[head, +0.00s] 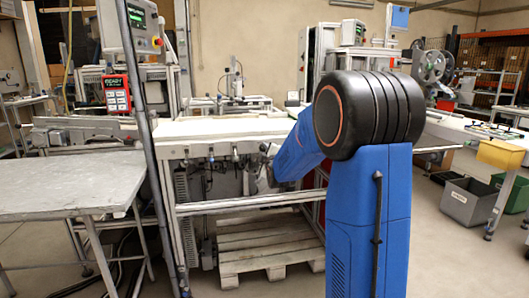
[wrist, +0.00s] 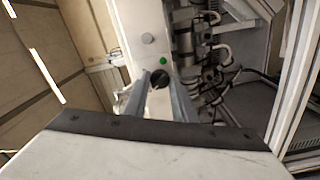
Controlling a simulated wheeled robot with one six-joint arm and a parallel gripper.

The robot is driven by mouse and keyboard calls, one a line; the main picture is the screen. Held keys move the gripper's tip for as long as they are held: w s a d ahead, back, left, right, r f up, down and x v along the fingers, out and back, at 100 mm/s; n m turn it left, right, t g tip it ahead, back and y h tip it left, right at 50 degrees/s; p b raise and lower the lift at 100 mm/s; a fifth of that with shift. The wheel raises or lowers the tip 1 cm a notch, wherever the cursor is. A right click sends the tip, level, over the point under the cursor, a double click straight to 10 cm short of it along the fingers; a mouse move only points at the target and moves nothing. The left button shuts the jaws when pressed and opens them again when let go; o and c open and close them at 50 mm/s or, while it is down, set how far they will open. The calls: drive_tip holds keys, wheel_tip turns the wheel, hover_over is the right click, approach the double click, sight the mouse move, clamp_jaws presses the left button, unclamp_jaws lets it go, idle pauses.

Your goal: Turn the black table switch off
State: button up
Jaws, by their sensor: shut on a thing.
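The black table switch (wrist: 160,78) shows in the wrist view as a small round dark knob on a pale panel. My gripper (wrist: 161,84) has its two grey fingers on either side of the knob and is shut on it. The fingers hide part of the knob, and I cannot tell which way it is turned. In the head view my blue arm reaches to the front edge of the white work table (head: 225,128); the switch itself is too small to tell there.
Hoses and fittings (wrist: 205,50) crowd the right side. A wooden pallet (head: 265,250) lies under the table. A grey side table (head: 70,183) stands at left.

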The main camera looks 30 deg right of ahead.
idle(0.3)
drive_tip(key=o, duration=1)
drive_tip(key=shift+o, duration=0.2)
drive_tip(key=shift+s, duration=0.1)
drive_tip(key=v, duration=1.7)
drive_tip(key=shift+s+a+r, duration=0.1)
drive_tip(key=shift+s, duration=0.05)
